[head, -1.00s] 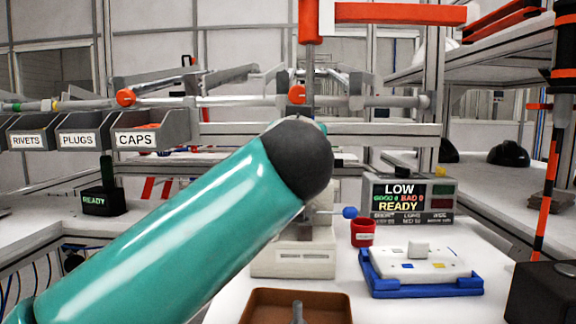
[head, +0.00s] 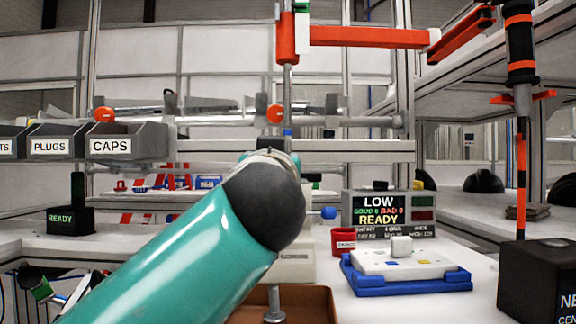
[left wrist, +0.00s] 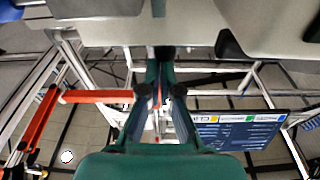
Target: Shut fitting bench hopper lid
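I cannot pick out the hopper lid for certain in either view. In the head view my teal left arm comes up from the lower left and covers the middle of the bench, including most of a pale machine (head: 297,268). The left gripper is hidden behind the arm there. In the left wrist view the dark green fingers of my left gripper (left wrist: 160,82) point away from the camera, with nothing clearly between them. Whether they are apart at the tips is unclear. Large pale grey surfaces (left wrist: 95,30) fill the top of that view. My right gripper is not in view.
On the bench are a brown tray (head: 240,312), a red cup (head: 343,241), a blue fixture with a white plate (head: 407,280), a status display (head: 377,208) and a dark box (head: 537,280). Labelled bins (head: 125,143) hang at the left. An orange arm (head: 368,37) stands overhead.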

